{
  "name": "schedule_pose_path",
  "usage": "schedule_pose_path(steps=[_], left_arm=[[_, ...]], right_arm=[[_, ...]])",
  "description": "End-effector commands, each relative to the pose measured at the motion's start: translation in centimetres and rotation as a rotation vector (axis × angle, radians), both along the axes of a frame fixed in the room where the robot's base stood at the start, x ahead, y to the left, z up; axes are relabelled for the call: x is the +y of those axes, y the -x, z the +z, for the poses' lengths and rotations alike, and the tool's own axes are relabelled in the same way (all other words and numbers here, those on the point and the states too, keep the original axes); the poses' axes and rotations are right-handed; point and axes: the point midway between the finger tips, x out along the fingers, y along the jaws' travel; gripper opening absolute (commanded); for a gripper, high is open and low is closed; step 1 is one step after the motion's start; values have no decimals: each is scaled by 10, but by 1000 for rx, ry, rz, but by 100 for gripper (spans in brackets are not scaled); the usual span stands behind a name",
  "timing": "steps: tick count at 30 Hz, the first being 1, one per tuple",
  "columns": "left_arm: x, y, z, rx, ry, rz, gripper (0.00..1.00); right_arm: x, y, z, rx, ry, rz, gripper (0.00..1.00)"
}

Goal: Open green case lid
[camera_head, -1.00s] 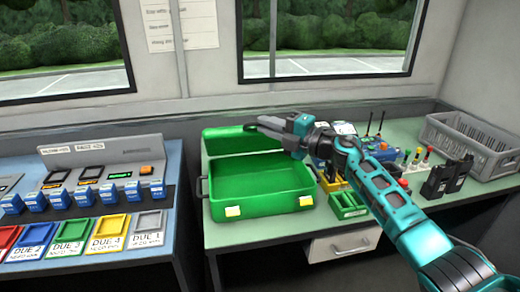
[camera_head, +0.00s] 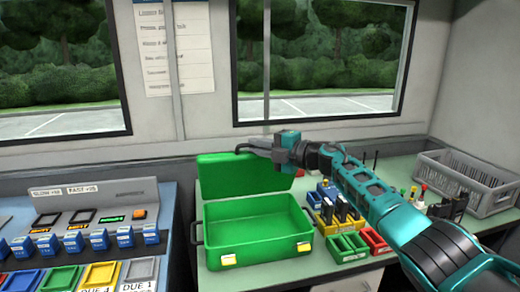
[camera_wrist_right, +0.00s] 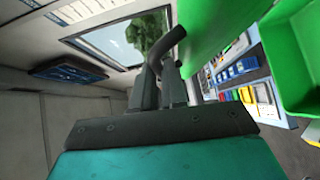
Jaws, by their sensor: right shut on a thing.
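The green case (camera_head: 258,262) stands open on the green-topped table, its hollow inside facing up and looking empty. Its green lid (camera_head: 232,182) stands raised behind the base, and also shows in the right wrist view (camera_wrist_right: 215,28). My right gripper (camera_head: 272,150) is at the top edge of the lid. It is shut on the dark curved lid handle (camera_wrist_right: 168,48), which lies between its fingers in the right wrist view. The gripper covers part of the handle in the head view. My left gripper is not in view.
Right of the case are small green and red bins (camera_head: 348,246) and a yellow holder with dark devices (camera_head: 335,212). A grey crate (camera_head: 470,182) stands at the far right. A blue console (camera_head: 80,215) is on the left. The windowed wall is behind.

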Motion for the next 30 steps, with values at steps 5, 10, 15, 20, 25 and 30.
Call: schedule_pose_path(steps=[5,10,15,20,25,30], left_arm=[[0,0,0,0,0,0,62],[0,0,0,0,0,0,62],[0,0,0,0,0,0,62],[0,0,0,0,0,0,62],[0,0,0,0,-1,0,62],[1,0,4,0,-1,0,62]], right_arm=[[1,0,4,-7,-1,2,0],[1,0,4,-7,-1,2,16],[1,0,3,-5,-2,2,32],[0,0,2,-3,0,1,38],[0,0,1,-1,0,0,38],[-8,4,2,-1,0,-2,38]])
